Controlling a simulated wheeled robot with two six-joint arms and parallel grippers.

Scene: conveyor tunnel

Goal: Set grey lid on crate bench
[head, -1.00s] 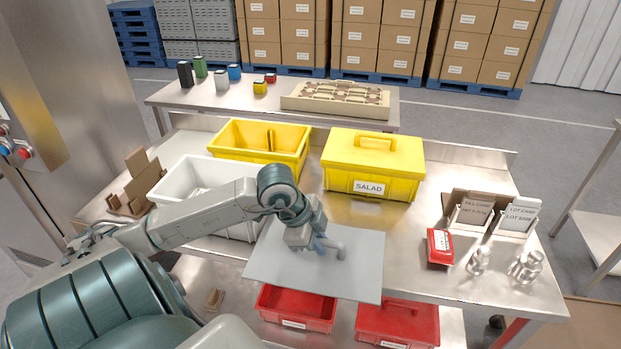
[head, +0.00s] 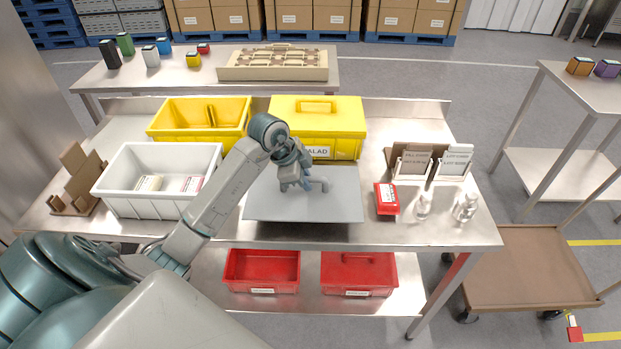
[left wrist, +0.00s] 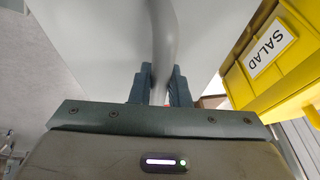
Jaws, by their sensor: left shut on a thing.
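The flat grey lid (head: 260,205) is in my left gripper (head: 306,187), which is shut on its raised handle. In the head view the lid appears level over the steel crate bench (head: 420,232), in front of the yellow SALAD crate. I cannot tell whether the lid touches the bench top. In the left wrist view the fingers (left wrist: 157,88) close on the grey handle (left wrist: 166,40), with the pale lid (left wrist: 95,40) behind it. My right gripper is not in view.
The lidded yellow SALAD crate (head: 345,145) stands just behind the lid. A white bin (head: 160,206) is to the left, an open yellow crate (head: 165,127) behind. A red box (head: 387,199) and metal bottles (head: 466,207) stand at right. Red bins (head: 262,272) are on the lower shelf.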

